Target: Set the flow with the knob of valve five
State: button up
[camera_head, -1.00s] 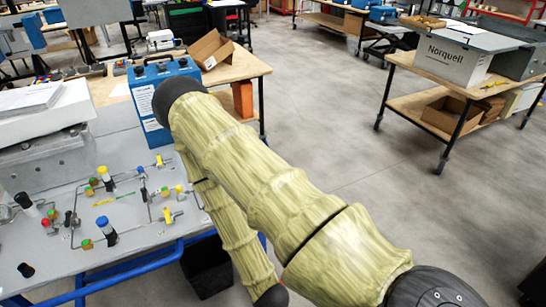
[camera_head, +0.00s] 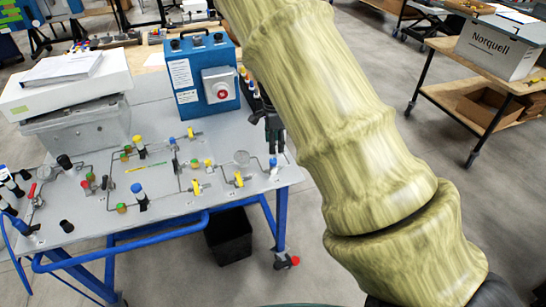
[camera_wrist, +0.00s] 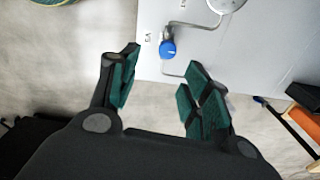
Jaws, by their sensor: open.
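A blue round knob (camera_wrist: 167,48) sits on a pipe fitting on the light grey panel (camera_wrist: 205,55) in the wrist view. A small label beside it appears to read V5, upside down. In the head view a blue knob (camera_head: 273,163) stands near the panel's right edge, just below my gripper (camera_head: 275,140). In the wrist view my gripper (camera_wrist: 164,82) is open and empty, with green-padded fingers apart. The knob lies ahead of the gap between the fingertips, and no finger appears to touch it.
The panel (camera_head: 105,238) carries several other coloured knobs and thin pipes. A blue box with a red button (camera_head: 222,93) stands close behind the gripper. A white box with papers (camera_head: 62,72) is at the left. Open floor lies right of the panel.

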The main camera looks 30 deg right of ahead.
aim_at(273, 160)
jog(key=shift+m, duration=0.3)
jog(key=shift+w+f+p, duration=0.2)
jog(key=shift+f+p, duration=0.4)
jog(key=shift+f, duration=0.9)
jog(key=shift+w+f+p, duration=0.15)
jog(key=shift+f+p, duration=0.45)
jog(key=shift+f, duration=0.95)
jog(key=shift+w+f+p, duration=0.2)
jog(key=shift+f+p, duration=0.4)
jog(key=shift+f, duration=0.9)
jog(key=c, duration=1.1)
